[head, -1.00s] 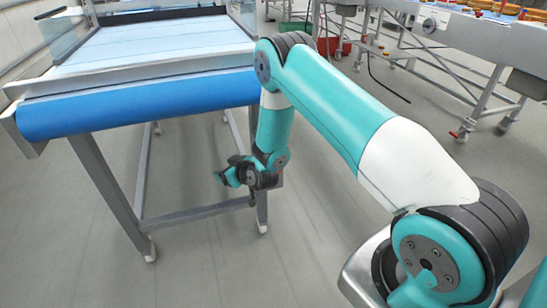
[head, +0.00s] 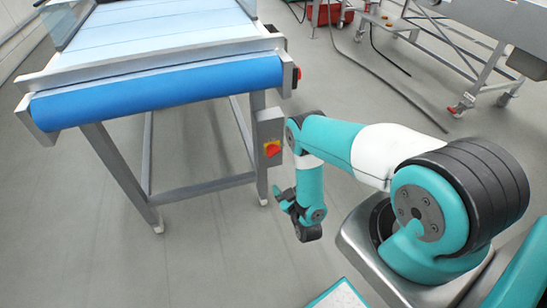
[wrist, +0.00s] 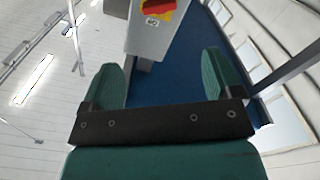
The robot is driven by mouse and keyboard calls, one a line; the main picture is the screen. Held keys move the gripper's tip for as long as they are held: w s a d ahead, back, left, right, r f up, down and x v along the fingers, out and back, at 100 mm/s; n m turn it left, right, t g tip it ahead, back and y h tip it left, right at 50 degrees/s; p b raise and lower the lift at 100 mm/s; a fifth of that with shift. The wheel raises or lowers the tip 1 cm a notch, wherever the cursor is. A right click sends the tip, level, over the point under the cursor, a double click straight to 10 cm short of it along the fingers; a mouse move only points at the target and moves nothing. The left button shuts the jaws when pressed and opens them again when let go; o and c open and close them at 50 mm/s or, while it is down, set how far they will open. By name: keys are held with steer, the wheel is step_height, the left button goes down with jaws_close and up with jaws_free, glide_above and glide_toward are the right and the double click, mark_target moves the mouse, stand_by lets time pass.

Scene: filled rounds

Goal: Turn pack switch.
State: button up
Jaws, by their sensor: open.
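The pack switch (head: 272,148) is a small red knob on a yellow plate. It sits on a grey box (head: 268,124) on the right front leg of the blue-ended conveyor. My gripper (head: 281,197) is below the switch in the head view, apart from it. In the wrist view the switch (wrist: 158,9) shows at the top edge, partly cut off, on the front of the grey box. My gripper's green fingers (wrist: 160,80) are spread with nothing between them. The switch lies beyond the fingertips.
The conveyor's blue roller end (head: 160,90) is above and left of my gripper. A small red button (head: 296,76) sits at its right corner. Another metal table (head: 480,75) and a red crate (head: 328,13) stand farther back. The grey floor between is mostly clear.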

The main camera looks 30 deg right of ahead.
mark_target(275, 154)
steer(key=b+x, duration=0.5)
steer(key=x, duration=1)
steer(key=shift+w+d, duration=0.15)
steer(key=shift+w, duration=0.15)
steer(key=shift+c, duration=0.2)
steer(key=c, duration=0.9)
